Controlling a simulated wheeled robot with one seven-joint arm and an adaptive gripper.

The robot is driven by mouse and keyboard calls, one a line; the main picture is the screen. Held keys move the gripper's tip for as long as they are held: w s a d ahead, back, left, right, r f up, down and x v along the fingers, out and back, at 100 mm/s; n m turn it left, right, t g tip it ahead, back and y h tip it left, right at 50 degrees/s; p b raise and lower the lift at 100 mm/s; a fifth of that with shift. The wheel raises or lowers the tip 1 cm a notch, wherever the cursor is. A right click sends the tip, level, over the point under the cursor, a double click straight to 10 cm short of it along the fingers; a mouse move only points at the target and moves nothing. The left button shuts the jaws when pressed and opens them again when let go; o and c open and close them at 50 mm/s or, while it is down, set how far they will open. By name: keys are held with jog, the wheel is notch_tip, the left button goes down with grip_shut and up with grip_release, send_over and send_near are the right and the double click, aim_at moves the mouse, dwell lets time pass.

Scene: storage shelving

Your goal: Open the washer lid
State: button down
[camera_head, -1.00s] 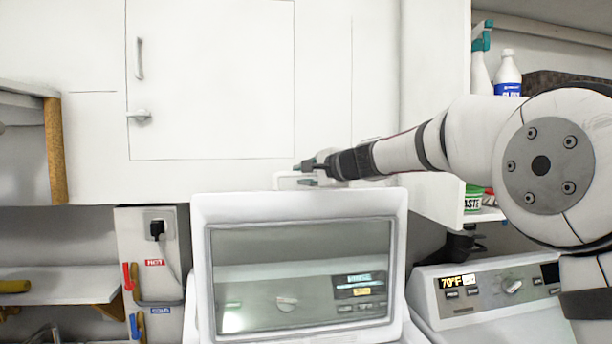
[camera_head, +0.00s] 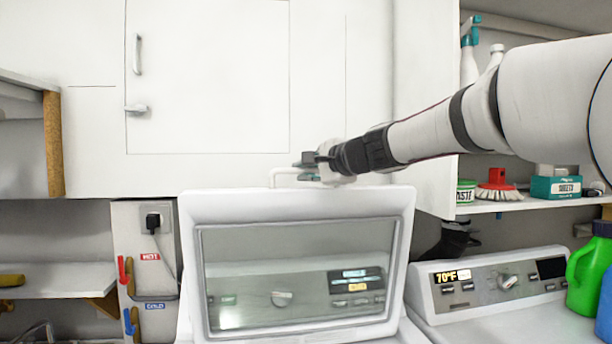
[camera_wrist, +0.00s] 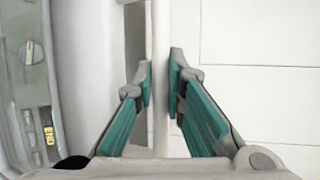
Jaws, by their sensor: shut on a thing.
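The washer lid (camera_head: 300,206) stands raised in the head view, a white frame around a glass window (camera_head: 300,275). The washer's control panel (camera_head: 352,288) shows through the glass, and its lit display also appears at the left of the wrist view (camera_wrist: 48,135). A pale handle bar (camera_head: 281,172) sits on the lid's top edge. My gripper (camera_head: 310,168) is shut on this handle at the top of the lid. In the wrist view the bar (camera_wrist: 161,100) runs between my teal-padded fingertips (camera_wrist: 160,80).
White cabinets (camera_head: 210,80) rise behind the lid. A shelf (camera_head: 530,202) above holds a brush and boxes. Wall taps (camera_head: 127,275) and a plug are at the left.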

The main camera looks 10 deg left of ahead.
jog(key=shift+f, duration=0.1)
jog(key=c, duration=1.6)
grip_release()
jog(key=shift+c, duration=0.2)
jog(key=v, duration=1.2)
